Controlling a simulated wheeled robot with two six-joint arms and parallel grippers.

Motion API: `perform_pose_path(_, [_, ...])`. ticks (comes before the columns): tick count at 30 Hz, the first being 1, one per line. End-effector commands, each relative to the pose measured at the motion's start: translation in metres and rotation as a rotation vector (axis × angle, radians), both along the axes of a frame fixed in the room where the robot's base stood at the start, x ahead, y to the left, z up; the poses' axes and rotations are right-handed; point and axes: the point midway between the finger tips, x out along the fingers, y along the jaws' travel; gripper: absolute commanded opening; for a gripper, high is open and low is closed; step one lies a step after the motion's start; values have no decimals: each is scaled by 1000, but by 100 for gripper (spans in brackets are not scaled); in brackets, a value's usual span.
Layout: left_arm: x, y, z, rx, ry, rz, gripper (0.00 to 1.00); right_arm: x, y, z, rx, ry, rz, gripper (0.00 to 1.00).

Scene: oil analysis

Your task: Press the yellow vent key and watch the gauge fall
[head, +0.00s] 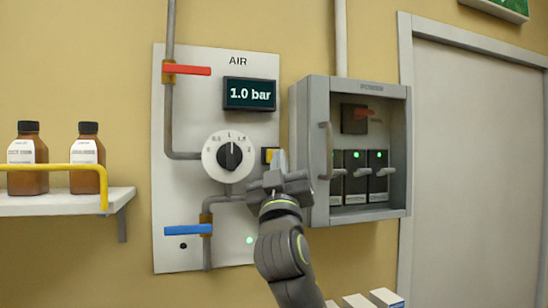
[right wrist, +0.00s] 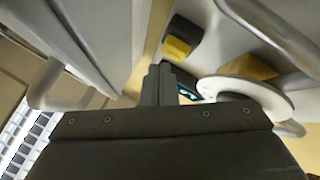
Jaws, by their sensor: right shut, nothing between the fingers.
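The yellow vent key (head: 267,154) sits in a dark housing on the AIR panel, right of the dial. It also shows in the right wrist view (right wrist: 177,48). My right gripper (head: 276,160) is shut and empty, with its fingertips at the key's right edge in the head view. In the right wrist view the tips (right wrist: 164,68) lie just short of the key; I cannot tell whether they touch it. The gauge display (head: 250,94) reads 1.0 bar. My left gripper is not in view.
A white dial (head: 215,157) is left of the key. A red valve handle (head: 187,70) is above and a blue one (head: 188,230) below. A grey open-fronted cabinet (head: 312,190) stands close right of my gripper. A shelf (head: 65,203) with brown bottles is at left.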

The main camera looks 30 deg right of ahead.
Motion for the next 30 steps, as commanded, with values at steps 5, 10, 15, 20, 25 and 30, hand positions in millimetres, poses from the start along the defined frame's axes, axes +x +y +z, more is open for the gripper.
perform_pose_path(5, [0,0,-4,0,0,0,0,5,-1,0,0,-1,0,0])
perform_pose_path(10, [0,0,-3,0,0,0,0,6,-2,1,0,-1,0,0])
perform_pose_path(15, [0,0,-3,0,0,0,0,6,-2,0,0,-1,0,0])
perform_pose_path(20, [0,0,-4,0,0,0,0,7,-2,0,-1,0,0,0])
perform_pose_path(25, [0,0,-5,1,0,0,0,9,-2,0,0,0,-1,0])
perform_pose_path(30, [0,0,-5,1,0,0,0,11,-3,0,0,0,-1,0])
